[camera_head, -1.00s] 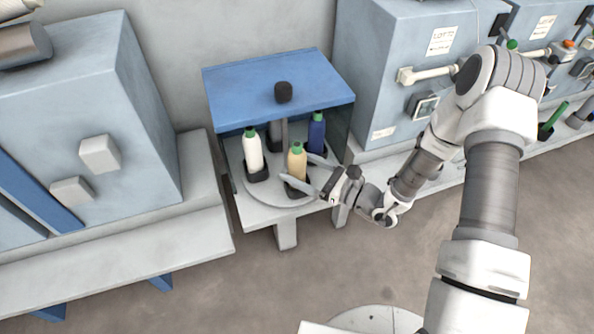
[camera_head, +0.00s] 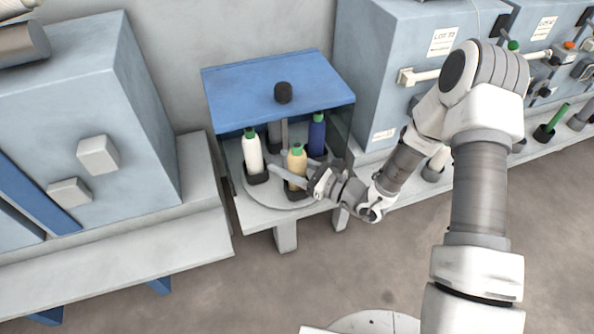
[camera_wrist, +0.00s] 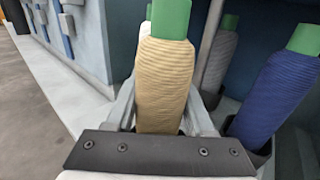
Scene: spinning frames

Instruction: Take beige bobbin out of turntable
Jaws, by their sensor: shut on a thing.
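The beige bobbin (camera_head: 297,161) with a green top stands upright in a dark holder on the grey round turntable (camera_head: 262,196), at its front. It fills the middle of the wrist view (camera_wrist: 165,85). My gripper (camera_head: 298,172) has its two fingers on either side of the beige bobbin and is shut on it. The bobbin's foot is hidden behind the gripper's dark palm in the wrist view. A white bobbin (camera_head: 252,152), a blue bobbin (camera_head: 317,137) and a grey bobbin (camera_head: 274,135) stand in other holders on the turntable.
A blue cover (camera_head: 279,88) with a black knob (camera_head: 283,92) roofs the turntable's rear part. A blue-grey cabinet (camera_head: 85,110) stands left, and another machine (camera_head: 395,60) stands right. Open floor (camera_head: 230,285) lies in front.

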